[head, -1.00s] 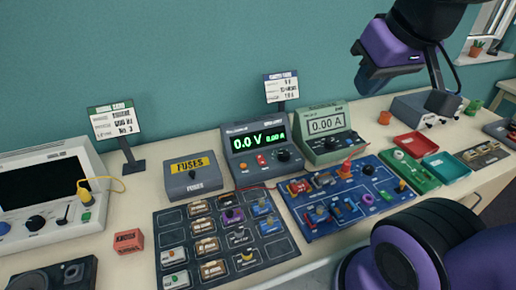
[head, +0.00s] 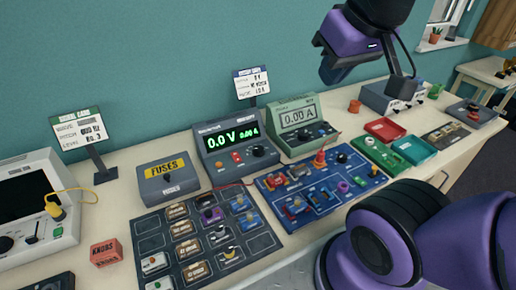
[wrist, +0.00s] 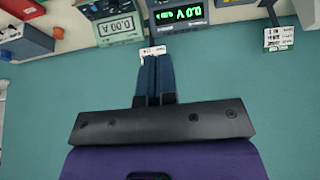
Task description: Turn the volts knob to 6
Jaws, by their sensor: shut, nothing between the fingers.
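The power supply (head: 206,138) is a dark grey box on the bench, mid-picture in the head view, with a green display reading 0.0 V and 0.00 A. A black round knob (head: 259,150) is on its front, right of a red switch (head: 236,157); its lettering is too small to read. In the wrist view the supply's display (wrist: 180,13) appears upside down near the top edge. My gripper (wrist: 154,60) is shut and empty, its two dark fingers side by side, apart from the knob. In the head view its fingertips cannot be made out clearly.
A green meter (head: 299,117) stands right of the supply. A fuses box (head: 170,183) is on its left. A dark component board (head: 150,228) and a blue circuit board (head: 300,204) lie in front. A card stand (head: 251,83) rises behind the supply.

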